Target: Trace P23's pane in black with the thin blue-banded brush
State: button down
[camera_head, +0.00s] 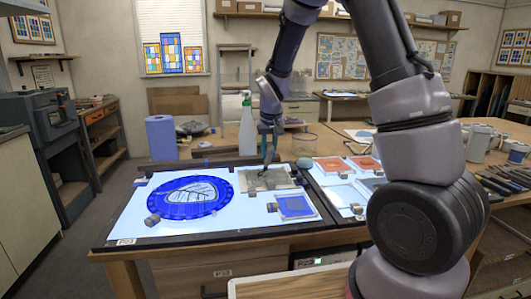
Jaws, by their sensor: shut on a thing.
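A light table (135,216) with a "P23" label at its front left corner bears a round blue pane (183,207) with a pale, dark-lined shape in its middle. My gripper (268,154) is above the back right part of the light table, right of the round pane and apart from it. It is shut on a thin dark thing, which I take to be the brush (267,165), pointing down over a grey-beige panel (280,180). The brush's band, and whether its tip touches the panel, are too small to tell.
A smaller blue square pane (294,206) lies right of the round one, with small blocks around both. A blue paper roll (162,138) and a spray bottle (247,127) stand behind. Trays of red and white sheets (333,165) lie at right, with mugs (479,140) beyond.

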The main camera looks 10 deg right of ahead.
jog(key=shift+s+d+f, duration=0.1)
jog(key=shift+s+d, duration=0.15)
jog(key=shift+s, duration=0.4)
jog(key=shift+s+d, duration=0.25)
jog(key=shift+s, duration=0.35)
jog(key=shift+d, duration=1.2)
dwell(4.5)
